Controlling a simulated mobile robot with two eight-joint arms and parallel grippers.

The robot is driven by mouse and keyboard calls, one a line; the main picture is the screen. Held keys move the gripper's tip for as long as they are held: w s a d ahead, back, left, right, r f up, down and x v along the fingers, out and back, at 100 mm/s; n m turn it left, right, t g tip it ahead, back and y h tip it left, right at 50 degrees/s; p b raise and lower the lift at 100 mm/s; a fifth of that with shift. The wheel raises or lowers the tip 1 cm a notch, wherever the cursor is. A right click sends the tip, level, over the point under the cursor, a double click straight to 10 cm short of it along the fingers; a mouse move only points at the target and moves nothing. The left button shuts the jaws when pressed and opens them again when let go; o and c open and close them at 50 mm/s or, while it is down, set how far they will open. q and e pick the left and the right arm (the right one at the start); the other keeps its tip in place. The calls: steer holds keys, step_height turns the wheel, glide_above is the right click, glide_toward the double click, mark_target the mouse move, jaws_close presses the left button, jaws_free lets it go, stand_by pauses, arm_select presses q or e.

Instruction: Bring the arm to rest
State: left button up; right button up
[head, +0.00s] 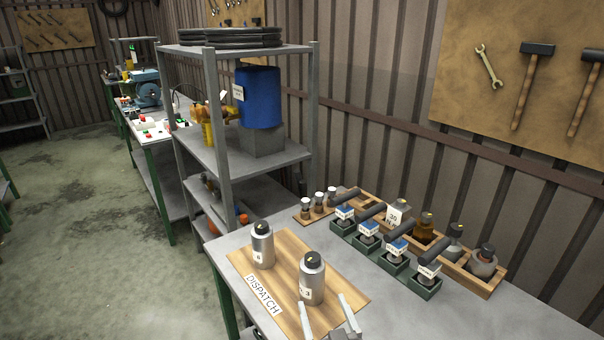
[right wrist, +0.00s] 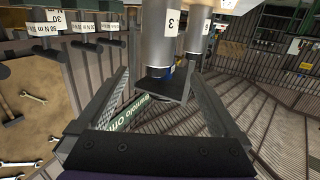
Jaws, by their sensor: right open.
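My right gripper (head: 330,316) is open at the bottom edge of the head view, in front of the silver bottle marked 3 (head: 312,284). In the right wrist view, its two fingers (right wrist: 162,100) stand apart with nothing clamped between them. The bottle marked 3 (right wrist: 163,35) shows beyond them, upside down in that picture. A second silver bottle (head: 262,247) stands upright farther back on the wooden board lettered DISPATCH (head: 264,292). It also shows in the right wrist view (right wrist: 198,32). My left gripper is not in view.
Several green stands (head: 428,286) with dark-handled tools sit right of the board. Behind them is a wooden rack (head: 487,287) of bottles. A metal shelf (head: 265,160) with a blue drum (head: 258,98) stands behind the bench. The bench's front right is clear.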

steer(key=s+d+g+h+p, duration=0.1)
steer(key=s+d+g+p, duration=0.1)
steer(key=s, duration=0.4)
steer(key=s+d+f+m+g+h+p, duration=0.1)
steer(key=s+d+g+p, duration=0.1)
steer(key=s+d+g, duration=0.3)
steer(key=s+d+f+m+g+p, duration=0.1)
steer(key=s+d+g+p, duration=0.1)
steer(key=s, duration=0.6)
steer(key=shift+s+d+f+g+h+p, duration=0.1)
steer(key=shift+d+f+g+h+p, duration=0.1)
steer(key=shift+d+g, duration=0.3)
steer(key=shift+s+d+f+g+h+p, duration=0.1)
steer(key=shift+d+g+h+p, duration=0.1)
steer(key=shift+d+g, duration=0.3)
